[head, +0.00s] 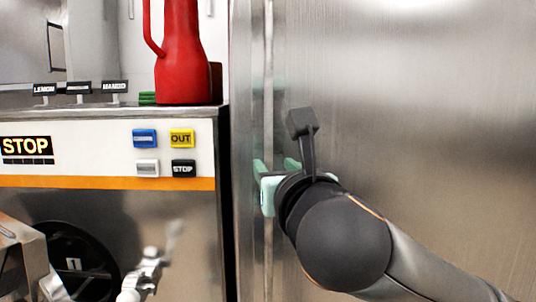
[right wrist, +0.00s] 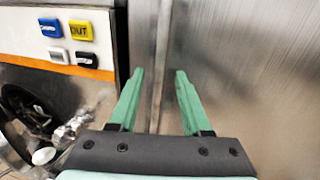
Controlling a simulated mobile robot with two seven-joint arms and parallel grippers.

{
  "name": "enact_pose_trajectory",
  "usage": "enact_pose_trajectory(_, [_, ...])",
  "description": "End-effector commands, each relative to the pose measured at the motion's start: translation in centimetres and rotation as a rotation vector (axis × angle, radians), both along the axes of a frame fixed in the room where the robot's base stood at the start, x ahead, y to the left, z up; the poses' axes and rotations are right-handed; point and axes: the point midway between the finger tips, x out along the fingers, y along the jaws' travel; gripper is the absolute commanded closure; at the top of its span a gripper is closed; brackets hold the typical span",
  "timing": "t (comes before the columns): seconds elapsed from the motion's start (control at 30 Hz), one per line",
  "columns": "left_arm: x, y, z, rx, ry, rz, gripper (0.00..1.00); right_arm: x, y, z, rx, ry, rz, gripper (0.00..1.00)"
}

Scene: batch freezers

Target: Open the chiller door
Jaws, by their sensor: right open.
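The chiller door (head: 420,110) is a large brushed-steel panel filling the right of the head view, and it looks shut. A slim vertical bar (head: 268,60), seemingly its handle, runs along its left edge. My right gripper (head: 275,164) is at this bar, its green fingers open and pointing at the steel. In the right wrist view the bar (right wrist: 162,60) shows between the two open fingertips (right wrist: 159,72); I cannot tell whether either finger touches it. The door (right wrist: 250,60) also fills the right of that view. My left gripper is not in view.
Left of the door stands a batch freezer (head: 100,205) with an orange stripe, several buttons and a round dark hatch (head: 75,262). A red jug (head: 180,60) and small flavour signs (head: 78,88) stand on its top. The space before the door's right part is clear except my arm.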

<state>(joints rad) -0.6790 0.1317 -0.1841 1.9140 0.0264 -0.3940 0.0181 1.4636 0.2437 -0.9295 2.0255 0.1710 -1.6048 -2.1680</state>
Motion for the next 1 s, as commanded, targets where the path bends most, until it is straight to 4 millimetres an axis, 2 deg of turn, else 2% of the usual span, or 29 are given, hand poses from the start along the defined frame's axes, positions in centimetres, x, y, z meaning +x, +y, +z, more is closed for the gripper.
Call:
enact_pose_trajectory(0.1, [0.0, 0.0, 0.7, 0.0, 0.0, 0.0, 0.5, 2.3, 0.5, 0.1, -0.001, 0.004, -0.001, 0.52])
enact_pose_trajectory(0.3, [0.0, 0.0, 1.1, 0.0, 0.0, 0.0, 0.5, 4.7, 0.9, 0.1, 0.001, 0.001, 0.0, 0.52])
enact_pose_trajectory(0.7, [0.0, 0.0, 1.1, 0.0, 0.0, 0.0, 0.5, 5.4, 1.1, 0.0, 0.001, -0.001, 0.001, 0.52])
enact_pose_trajectory(0.77, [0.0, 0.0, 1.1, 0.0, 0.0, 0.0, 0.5, 5.4, 1.1, 0.0, 0.001, -0.001, 0.001, 0.56])
enact_pose_trajectory(1.0, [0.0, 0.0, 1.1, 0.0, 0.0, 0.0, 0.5, 5.4, 1.1, 0.0, 0.001, -0.001, 0.001, 0.83])
